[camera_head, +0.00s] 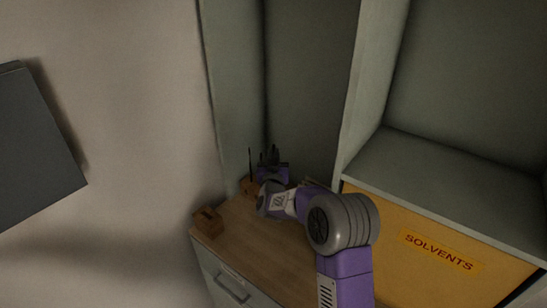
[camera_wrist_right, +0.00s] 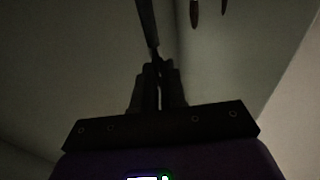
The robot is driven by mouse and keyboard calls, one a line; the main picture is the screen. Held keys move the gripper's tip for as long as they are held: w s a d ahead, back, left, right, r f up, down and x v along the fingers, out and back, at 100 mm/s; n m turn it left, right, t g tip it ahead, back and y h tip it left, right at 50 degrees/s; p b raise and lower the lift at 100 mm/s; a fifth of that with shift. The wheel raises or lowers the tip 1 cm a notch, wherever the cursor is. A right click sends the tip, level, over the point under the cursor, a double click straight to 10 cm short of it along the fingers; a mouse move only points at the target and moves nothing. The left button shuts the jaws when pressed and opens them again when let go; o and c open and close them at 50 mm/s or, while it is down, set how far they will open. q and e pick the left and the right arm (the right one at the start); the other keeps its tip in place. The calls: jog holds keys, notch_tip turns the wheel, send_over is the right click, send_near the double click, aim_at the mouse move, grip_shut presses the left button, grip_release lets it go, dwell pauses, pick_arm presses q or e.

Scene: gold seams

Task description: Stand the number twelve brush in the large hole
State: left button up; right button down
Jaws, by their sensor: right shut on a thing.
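My right gripper (camera_head: 269,157) is at the back corner of the wooden counter, beside a wooden block (camera_head: 248,187). In the right wrist view, its fingers (camera_wrist_right: 158,78) are shut on a long, dark, slim thing (camera_wrist_right: 147,25), which looks like a brush and runs out past the top edge. No number is readable on it. A thin dark stick (camera_head: 250,162) stands upright just left of the gripper, over the block. The gripper and arm hide part of that corner, and I cannot make out the block's holes. My left gripper is out of view.
Two slim pointed tips (camera_wrist_right: 195,12) show beyond the fingers in the right wrist view. Another wooden block (camera_head: 208,222) stands at the counter's (camera_head: 262,240) left edge. Tall grey panels (camera_head: 312,85) close in the corner. A yellow cabinet marked SOLVENTS (camera_head: 440,262) is to the right.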

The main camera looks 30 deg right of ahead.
jog(key=shift+f+b, duration=0.4)
jog(key=shift+b, duration=0.2)
dwell(1.1)
jog(key=shift+f+b, duration=0.55)
jog(key=shift+b, duration=0.1)
jog(key=shift+f, duration=0.15)
jog(key=shift+f+b, duration=1.35)
jog(key=shift+b, duration=0.05)
jog(key=shift+f+b, duration=0.4)
jog(key=shift+b, duration=0.1)
